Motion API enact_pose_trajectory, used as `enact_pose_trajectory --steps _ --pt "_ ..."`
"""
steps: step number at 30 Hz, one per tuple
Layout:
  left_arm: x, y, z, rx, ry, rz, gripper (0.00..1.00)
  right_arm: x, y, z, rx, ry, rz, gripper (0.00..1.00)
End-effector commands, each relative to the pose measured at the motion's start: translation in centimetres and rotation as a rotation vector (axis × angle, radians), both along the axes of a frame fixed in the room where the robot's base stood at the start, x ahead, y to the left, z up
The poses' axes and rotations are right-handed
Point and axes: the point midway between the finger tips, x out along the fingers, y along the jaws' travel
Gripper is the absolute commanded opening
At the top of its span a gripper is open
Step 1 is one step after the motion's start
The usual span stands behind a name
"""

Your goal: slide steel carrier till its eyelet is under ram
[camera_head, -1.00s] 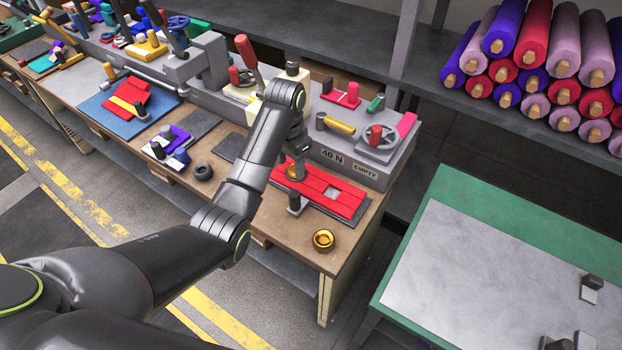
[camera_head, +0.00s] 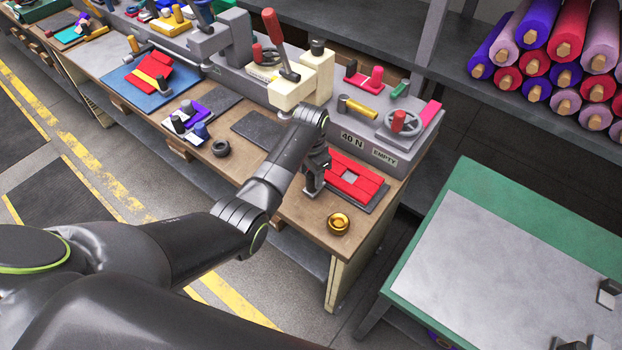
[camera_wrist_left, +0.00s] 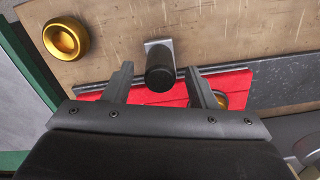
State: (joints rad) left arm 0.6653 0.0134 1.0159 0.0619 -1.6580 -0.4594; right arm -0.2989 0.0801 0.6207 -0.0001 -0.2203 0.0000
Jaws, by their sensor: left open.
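The steel carrier (camera_head: 378,203) appears as a dark flat plate at the bench's front right, with red felt strips (camera_head: 352,178) on it. A black knob on a small steel bracket (camera_wrist_left: 158,44) stands at its front edge. A brass eyelet (camera_wrist_left: 222,100) on the red felt is partly hidden by a finger in the left wrist view. My left gripper (camera_head: 316,172) is open, its fingers on either side of the black knob (camera_wrist_left: 160,72), with gaps showing. The cream press (camera_head: 303,85) with a red lever stands behind; its ram tip is hidden by my arm. My right gripper is out of view.
A brass cup (camera_head: 339,222) stands on the bench right of the gripper. A grey housing marked 40 N (camera_head: 352,140) lies behind the felt. A dark ring (camera_head: 221,148) and a dark slab (camera_head: 258,128) lie to the left. A green table (camera_head: 455,190) stands at right.

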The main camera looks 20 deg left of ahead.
Motion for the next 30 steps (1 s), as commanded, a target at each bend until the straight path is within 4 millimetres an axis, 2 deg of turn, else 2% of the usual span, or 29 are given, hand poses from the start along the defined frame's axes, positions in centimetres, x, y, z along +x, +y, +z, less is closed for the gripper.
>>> enact_pose_trajectory --steps 3,9,20,30 --pt "-0.1 0.0 -1.7 0.001 0.003 0.0 0.52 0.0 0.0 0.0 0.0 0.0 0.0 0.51" --pt "0.0 0.0 -3.2 0.0 0.001 0.0 0.52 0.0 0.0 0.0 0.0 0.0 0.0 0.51" --pt "0.0 0.0 -3.6 0.0 0.0 0.0 0.52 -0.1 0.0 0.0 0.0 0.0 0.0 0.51" --pt "0.0 0.0 -3.6 0.0 0.0 0.0 0.07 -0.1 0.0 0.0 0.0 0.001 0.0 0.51"
